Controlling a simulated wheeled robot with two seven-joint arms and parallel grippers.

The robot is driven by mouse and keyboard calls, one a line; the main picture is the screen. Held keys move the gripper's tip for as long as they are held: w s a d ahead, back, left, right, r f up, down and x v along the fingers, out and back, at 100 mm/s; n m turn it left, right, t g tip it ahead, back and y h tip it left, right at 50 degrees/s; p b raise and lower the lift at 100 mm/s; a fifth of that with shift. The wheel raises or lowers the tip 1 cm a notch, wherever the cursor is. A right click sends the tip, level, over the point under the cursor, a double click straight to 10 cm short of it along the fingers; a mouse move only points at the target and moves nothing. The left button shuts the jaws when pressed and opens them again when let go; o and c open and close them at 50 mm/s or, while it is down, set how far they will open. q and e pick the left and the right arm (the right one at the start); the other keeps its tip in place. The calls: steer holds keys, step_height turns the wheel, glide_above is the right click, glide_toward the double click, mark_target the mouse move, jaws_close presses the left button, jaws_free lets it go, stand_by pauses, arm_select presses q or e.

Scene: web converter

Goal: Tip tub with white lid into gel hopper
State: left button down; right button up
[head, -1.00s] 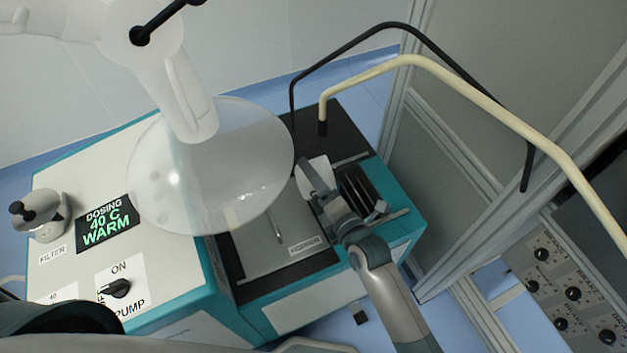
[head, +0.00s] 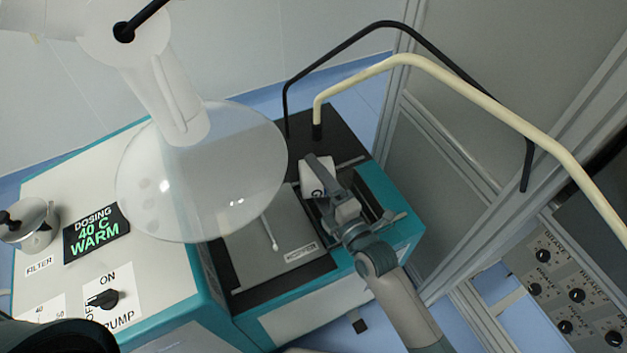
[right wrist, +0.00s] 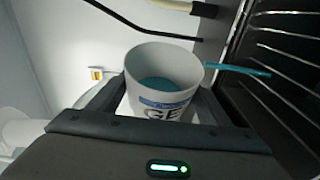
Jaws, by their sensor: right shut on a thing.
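The tub (head: 315,178) is white, with a dark "G" on its side in the head view. My right gripper (head: 327,187) is shut on it, above the right part of the teal and black machine. In the right wrist view the tub (right wrist: 165,112) stands between the fingers. Its top is open, with teal gel (right wrist: 160,85) inside and no lid on it. A dark slatted opening (head: 368,200) lies beside the gripper in the head view; I cannot tell whether it is the gel hopper. My left gripper is not in view.
A big clear disc (head: 200,180) on a white arm hangs over the machine's middle. A cream bent tube (head: 440,70) and a black bar (head: 400,28) arch behind the tub. The dosing panel (head: 97,234) is at left. A grey frame (head: 440,150) stands at right.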

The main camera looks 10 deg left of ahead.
steer(key=shift+w+d+r+m+t+b, duration=0.1)
steer(key=shift+d+r+m+t+b, duration=0.1)
steer(key=shift+d+m+t+b, duration=0.3)
steer(key=shift+w+d+r+m+b, duration=0.15)
steer(key=shift+m+b, duration=0.15)
steer(key=shift+m, duration=0.4)
steer(key=shift+a, duration=0.1)
stand_by(0.4)
